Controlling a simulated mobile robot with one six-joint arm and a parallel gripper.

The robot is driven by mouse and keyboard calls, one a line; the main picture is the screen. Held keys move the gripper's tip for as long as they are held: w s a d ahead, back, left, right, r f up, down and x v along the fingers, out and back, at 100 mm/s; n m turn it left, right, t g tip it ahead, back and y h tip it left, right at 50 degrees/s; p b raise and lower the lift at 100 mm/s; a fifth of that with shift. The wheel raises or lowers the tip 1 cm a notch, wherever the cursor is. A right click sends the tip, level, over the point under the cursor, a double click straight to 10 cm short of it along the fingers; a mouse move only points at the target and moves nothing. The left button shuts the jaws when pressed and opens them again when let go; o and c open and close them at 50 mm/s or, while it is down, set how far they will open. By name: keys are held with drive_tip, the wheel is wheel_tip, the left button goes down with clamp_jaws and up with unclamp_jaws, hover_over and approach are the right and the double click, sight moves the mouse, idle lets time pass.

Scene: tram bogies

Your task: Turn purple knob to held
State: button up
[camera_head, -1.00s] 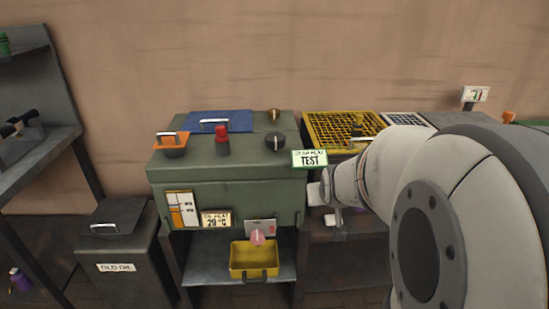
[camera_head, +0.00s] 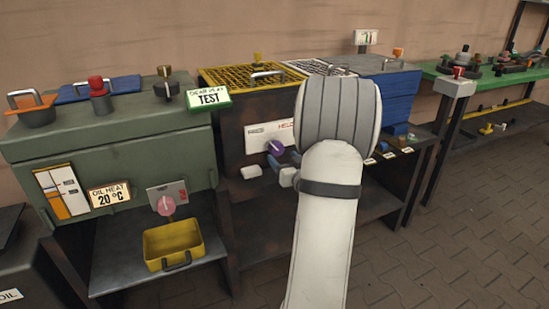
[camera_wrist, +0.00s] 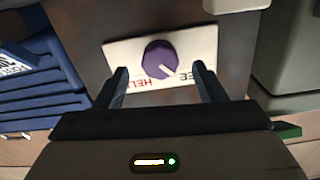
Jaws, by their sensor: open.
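The purple knob (camera_head: 275,147) sits on a white plate (camera_head: 285,132) on the front of a dark brown cabinet. In the wrist view, the purple knob (camera_wrist: 161,57) shows a white pointer mark aimed at the lower right, towards the partly hidden lettering ending in "EE". Red "HEL…" lettering is on the plate's other side, left in this view. My gripper (camera_wrist: 161,72) is open, its two fingers pointing at the plate on either side of the knob, with nothing held. In the head view my gripper (camera_head: 282,166) is close to the knob, partly hidden by my arm.
Paved floor is open at lower right.

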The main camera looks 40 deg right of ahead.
sight(278, 152)
drive_tip(key=b+x, duration=0.1)
drive_tip(key=x, duration=0.4)
drive_tip(key=shift+w, duration=0.3)
drive_tip(key=shift+c, duration=0.5)
